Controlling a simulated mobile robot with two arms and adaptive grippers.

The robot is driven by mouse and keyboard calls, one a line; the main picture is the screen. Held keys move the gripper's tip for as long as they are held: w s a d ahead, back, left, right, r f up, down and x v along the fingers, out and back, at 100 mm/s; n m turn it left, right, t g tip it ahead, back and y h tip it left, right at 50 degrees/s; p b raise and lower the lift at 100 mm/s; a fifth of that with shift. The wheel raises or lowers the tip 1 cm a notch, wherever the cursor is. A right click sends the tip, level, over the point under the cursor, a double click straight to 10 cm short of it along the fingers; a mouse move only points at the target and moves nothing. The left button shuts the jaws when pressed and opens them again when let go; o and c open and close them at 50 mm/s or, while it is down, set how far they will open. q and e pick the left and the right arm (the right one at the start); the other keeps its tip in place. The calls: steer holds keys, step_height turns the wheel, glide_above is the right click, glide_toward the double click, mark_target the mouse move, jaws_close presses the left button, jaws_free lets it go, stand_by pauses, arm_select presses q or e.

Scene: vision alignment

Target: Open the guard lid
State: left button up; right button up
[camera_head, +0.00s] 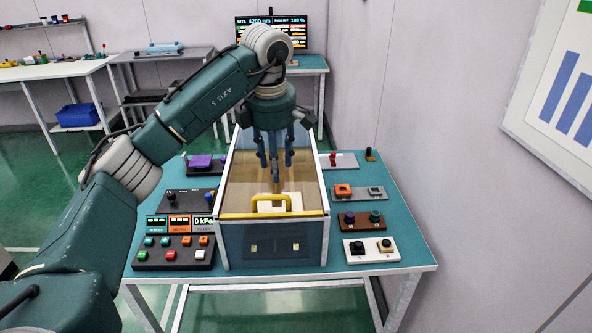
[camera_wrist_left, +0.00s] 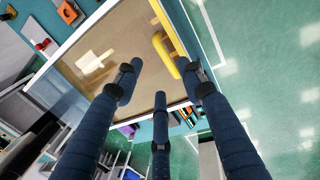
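The guard box (camera_head: 270,246) stands on the teal table with a see-through lid (camera_head: 238,190) lying shut on it. A yellow handle (camera_head: 254,204) sits at the lid's front edge. In the left wrist view the handle (camera_wrist_left: 166,56) shows just beyond the fingertips, close to the right-hand finger. My left gripper (camera_head: 275,170) points down over the lid, behind the handle in the head view. Its three dark blue fingers (camera_wrist_left: 161,78) are spread with nothing between them. Contact with the lid cannot be told. My right gripper is not in view.
A button panel (camera_head: 173,253) stands left of the box, with a joystick unit (camera_head: 180,202) behind it. Right of the box are a white two-knob block (camera_head: 371,249), a brown knob block (camera_head: 361,220) and an orange-square fixture (camera_head: 359,192). A monitor (camera_head: 290,33) stands behind.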

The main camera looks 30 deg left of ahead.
arm_select(q)
steer(key=p, duration=0.2)
glide_above(273, 196)
steer(key=f, duration=0.6)
steer(key=shift+s+f, duration=0.1)
steer(key=shift+s, duration=0.2)
steer(key=f, duration=0.1)
steer(key=f+p, duration=0.1)
steer(key=f, duration=0.1)
steer(key=shift+w, duration=0.4)
steer(key=shift+a+f, duration=0.1)
steer(key=shift+f, duration=0.1)
steer(key=c, duration=0.3)
jaws_close()
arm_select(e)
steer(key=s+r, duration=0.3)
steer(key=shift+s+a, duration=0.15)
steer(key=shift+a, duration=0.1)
